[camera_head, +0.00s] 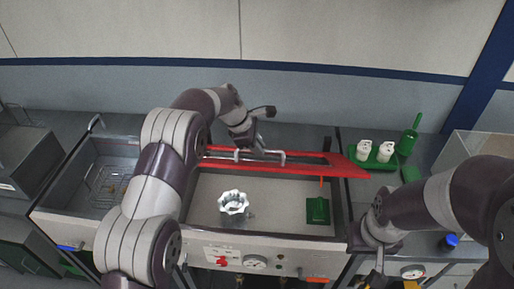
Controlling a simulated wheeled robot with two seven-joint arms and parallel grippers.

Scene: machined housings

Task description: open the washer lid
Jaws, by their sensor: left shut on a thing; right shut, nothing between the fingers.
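The washer lid (340,167) is a red-framed panel along the back of the washer (290,241). It looks raised, and the tub below it is uncovered. A grey bar handle (272,156) runs along the lid. My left arm reaches over the washer from the front left. My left gripper (256,143) is shut on the handle, its fingertips partly hidden by its own wrist. My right gripper (375,279) is shut and empty, low at the front right of the washer and apart from the lid. Its tips are near the bottom edge of the view.
In the tub are a white toothed housing (233,203) and a green block (317,210). A wire basket (111,184) sits in the left sink. A clear box (478,147) is further right.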

